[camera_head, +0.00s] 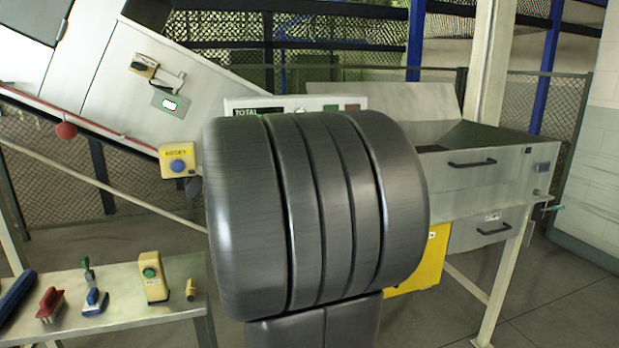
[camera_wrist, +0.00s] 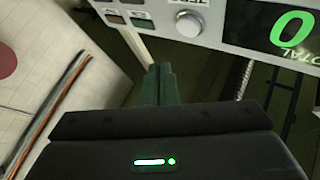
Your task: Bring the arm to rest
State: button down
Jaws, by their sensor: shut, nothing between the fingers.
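My gripper (camera_wrist: 159,84) shows in the wrist view as two dark green fingers pressed together beyond its dark body, which has a green light. It is shut and empty, and nothing touches the fingertips that I can see. It points toward the area under a counter panel (camera_wrist: 206,18) with a green "0" display. In the head view my large grey arm link fills the middle. My gripper is not visible there, and much of what stands behind the link is hidden.
A sloped conveyor housing (camera_head: 130,90) stands behind. A metal cabinet (camera_head: 470,180) stands at right. The floor at lower right (camera_head: 560,300) is clear.

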jog(key=s, duration=0.1)
jog(key=s+d, duration=0.1)
jog(key=s, duration=0.3)
jog(key=shift+d, duration=0.35)
jog(key=shift+w, duration=0.1)
